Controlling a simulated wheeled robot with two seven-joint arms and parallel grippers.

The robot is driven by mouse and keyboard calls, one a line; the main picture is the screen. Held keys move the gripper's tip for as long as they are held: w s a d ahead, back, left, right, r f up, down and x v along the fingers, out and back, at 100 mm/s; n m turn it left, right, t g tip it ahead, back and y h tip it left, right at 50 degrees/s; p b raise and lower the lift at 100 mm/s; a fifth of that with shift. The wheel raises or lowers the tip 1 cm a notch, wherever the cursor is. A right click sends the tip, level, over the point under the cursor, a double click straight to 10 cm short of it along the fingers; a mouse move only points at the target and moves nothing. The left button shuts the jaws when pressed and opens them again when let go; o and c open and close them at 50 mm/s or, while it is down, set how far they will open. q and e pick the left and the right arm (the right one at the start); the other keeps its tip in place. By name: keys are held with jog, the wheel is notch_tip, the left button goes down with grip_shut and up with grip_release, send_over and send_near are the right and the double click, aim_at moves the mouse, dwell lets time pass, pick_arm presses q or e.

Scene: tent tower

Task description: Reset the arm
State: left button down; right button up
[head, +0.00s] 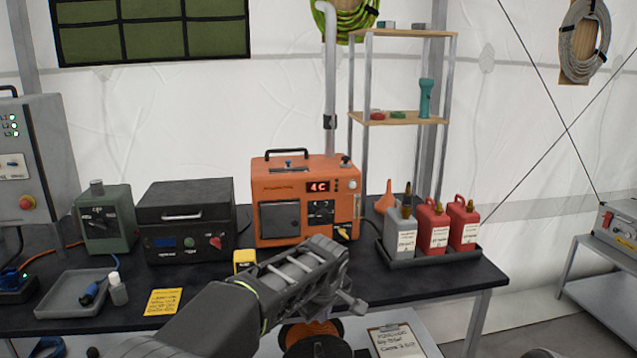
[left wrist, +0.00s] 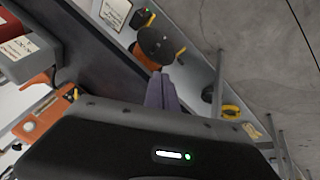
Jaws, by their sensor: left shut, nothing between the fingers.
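My left arm comes in from the lower left in the head view, and its gripper (head: 352,303) hangs over the front edge of the dark table (head: 400,285). The gripper is shut and empty; its closed fingers also show in the left wrist view (left wrist: 164,92). The orange machine (head: 275,187) with a red "4C" display stands behind it on the table, apart from the gripper. My right gripper is not seen.
A tray (head: 455,257) holds one grey and two red canisters at the table's right end. A black box (head: 187,222) and a grey tray (head: 72,296) stand left. An orange reel (head: 310,335) and a clipboard (head: 397,340) are below the gripper.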

pick_arm(q)
jog(key=s+a+f+m+g+h, duration=0.15)
jog(key=s+f, duration=0.35)
jog(key=f, duration=0.5)
jog(key=s+a+f+m+g, duration=0.1)
jog(key=s+a+f, duration=0.3)
jog(key=f, duration=0.6)
jog(key=s+a+f+m+g+h, duration=0.1)
jog(key=s+f+m, duration=0.1)
jog(key=s+f, duration=0.6)
jog(key=s+f+h, duration=0.1)
jog(key=s+f, duration=0.3)
jog(key=s, duration=0.7)
jog(key=s+a+f+m+g, duration=0.1)
jog(key=s+f, duration=0.4)
jog(key=s, duration=0.6)
jog(key=shift+a+f+h, duration=0.2)
jog(key=shift+a+h, duration=0.1)
jog(key=shift+h, duration=0.05)
jog(key=shift+w+m, duration=0.1)
jog(key=shift+m, duration=0.15)
